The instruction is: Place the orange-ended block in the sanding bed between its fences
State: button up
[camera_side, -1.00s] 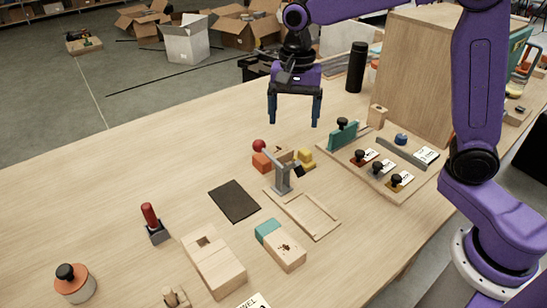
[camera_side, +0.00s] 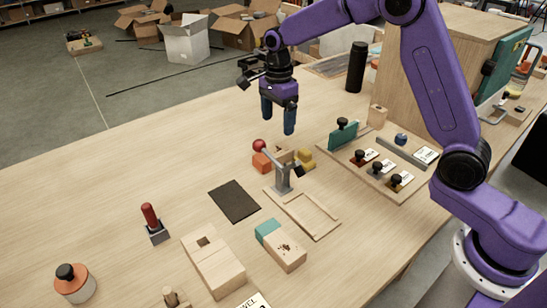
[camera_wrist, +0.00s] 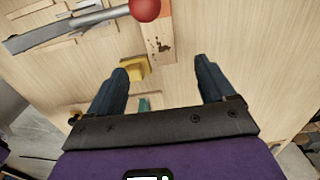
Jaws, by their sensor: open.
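The orange-ended block (camera_side: 262,162) lies on the bench behind the toggle clamp, its orange end facing left; the clamp partly hides its wooden body. In the wrist view, a wooden block with dark marks (camera_wrist: 158,42), apparently the same one, lies ahead of my fingers, partly under the red knob. The sanding bed (camera_side: 318,231) is a shallow wooden tray with low fences, in front of the clamp; it looks empty. My gripper (camera_side: 278,122) is open and empty, above the bench behind the block. Its two fingers (camera_wrist: 162,75) are spread apart in the wrist view.
The red-knobbed clamp (camera_side: 283,178) stands between block and bed. A yellow piece (camera_side: 306,159) sits close right of the block. A teal-ended block (camera_side: 282,246) lies in front of the bed. A dark pad (camera_side: 234,202) is left. A tool board (camera_side: 378,165) stands right.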

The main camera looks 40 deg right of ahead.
aim_at(279, 150)
jog(key=f, duration=1)
jog(key=shift+d+f, duration=0.2)
jog(key=shift+f, duration=0.1)
jog(key=shift+c, duration=0.3)
jog(key=c, duration=1.1)
jog(key=shift+r, duration=0.1)
jog(key=shift+c, duration=0.2)
